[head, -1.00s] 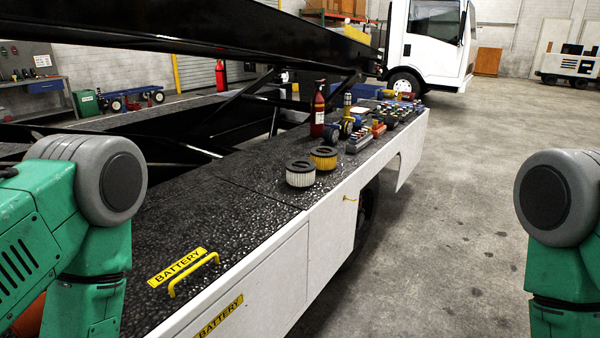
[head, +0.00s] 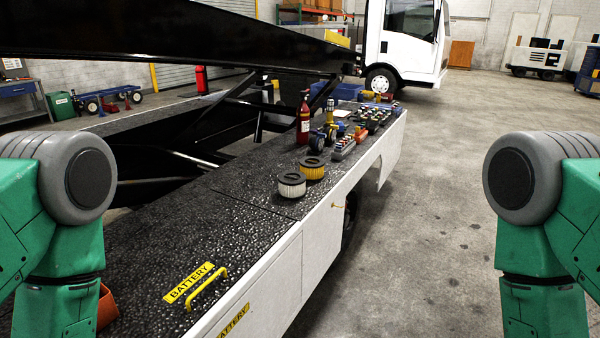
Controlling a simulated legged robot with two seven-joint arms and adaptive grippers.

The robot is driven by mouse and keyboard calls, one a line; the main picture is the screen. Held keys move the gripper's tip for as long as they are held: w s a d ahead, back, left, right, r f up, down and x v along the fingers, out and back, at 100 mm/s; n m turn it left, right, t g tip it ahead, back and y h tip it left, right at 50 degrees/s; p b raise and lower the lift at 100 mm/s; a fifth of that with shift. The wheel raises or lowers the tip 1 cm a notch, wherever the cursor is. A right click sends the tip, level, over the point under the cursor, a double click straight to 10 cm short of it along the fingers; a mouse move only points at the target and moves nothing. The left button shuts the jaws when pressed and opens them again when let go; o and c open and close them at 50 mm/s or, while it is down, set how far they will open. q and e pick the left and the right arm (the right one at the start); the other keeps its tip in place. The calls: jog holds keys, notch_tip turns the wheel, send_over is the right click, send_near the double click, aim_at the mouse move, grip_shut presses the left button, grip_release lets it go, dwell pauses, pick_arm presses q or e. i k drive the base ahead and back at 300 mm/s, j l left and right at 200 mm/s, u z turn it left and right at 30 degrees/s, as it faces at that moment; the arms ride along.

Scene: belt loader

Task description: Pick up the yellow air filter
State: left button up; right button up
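The yellow air filter (head: 312,167) is a short round cylinder with a dark top. It stands upright on the black textured deck of the belt loader (head: 225,215). A white air filter (head: 291,186) with a dark top stands just in front of it, slightly to the left. My two green arms show at the left and right edges of the head view. Both grippers are out of view. The yellow filter is well ahead of both arms, with nothing held near it.
Several small parts, including a yellow and blue one (head: 329,127), crowd the deck beyond. A yellow handle (head: 208,288) rises near the deck's front edge. Open concrete floor (head: 430,230) lies to the right.

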aim_at(312, 166)
jog(key=i, duration=0.95)
